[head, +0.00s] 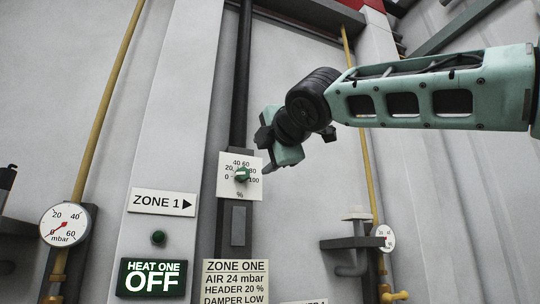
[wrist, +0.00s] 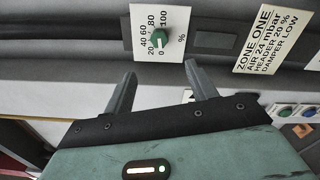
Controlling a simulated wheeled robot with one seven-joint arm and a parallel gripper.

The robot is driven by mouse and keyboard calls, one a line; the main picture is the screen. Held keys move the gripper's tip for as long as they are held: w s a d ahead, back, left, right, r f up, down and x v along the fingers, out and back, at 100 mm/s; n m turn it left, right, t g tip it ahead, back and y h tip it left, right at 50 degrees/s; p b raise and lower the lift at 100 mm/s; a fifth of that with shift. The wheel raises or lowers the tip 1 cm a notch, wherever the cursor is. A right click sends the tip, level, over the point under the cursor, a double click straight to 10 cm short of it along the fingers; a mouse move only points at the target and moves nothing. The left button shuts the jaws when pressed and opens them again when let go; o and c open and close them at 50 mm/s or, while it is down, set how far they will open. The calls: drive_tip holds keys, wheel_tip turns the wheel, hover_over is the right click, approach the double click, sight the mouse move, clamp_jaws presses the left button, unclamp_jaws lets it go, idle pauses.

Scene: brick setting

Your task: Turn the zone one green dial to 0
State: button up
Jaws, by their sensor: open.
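The green zone one dial (head: 242,174) is a small knob on a white plate (head: 226,192) marked 0 to 100 %. In the wrist view the dial (wrist: 160,37) lies ahead of the fingers, roughly between their lines. Its pale mark is small; it seems to point near the middle of the scale, but I cannot read it exactly. My gripper (wrist: 160,70) is open and empty, with its two dark fingers apart and short of the dial. In the head view my gripper (head: 268,163) is just right of the plate, its fingertips partly hidden by its own body.
A ZONE 1 arrow sign (head: 162,202), a green button (head: 158,238) and a lit HEAT ONE OFF sign (head: 152,278) are left of the dial. A ZONE ONE notice (head: 235,283) hangs below. Gauges (head: 68,224) and yellow pipes (head: 106,100) flank the post.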

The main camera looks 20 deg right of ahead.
drive_tip(key=shift+s, duration=1.35)
drive_tip(key=s+a+f+m+g+y, duration=0.1)
drive_tip(key=a+f+m+g, duration=0.3)
drive_tip(key=f, duration=1.4)
drive_tip(key=s+a+f+m+g+y, duration=0.15)
drive_tip(key=a+f+g, duration=0.4)
drive_tip(key=f, duration=1.15)
drive_tip(key=s+d+f+m+g+h, duration=0.2)
drive_tip(key=s+f+m+g, duration=0.6)
drive_tip(key=s+f, duration=1.3)
wheel_tip(320, 180, down, 4)
drive_tip(key=shift+s+d+f, duration=0.15)
drive_tip(key=shift+s+d, duration=0.25)
drive_tip(key=shift+d, duration=0.2)
drive_tip(key=shift+g, duration=0.25)
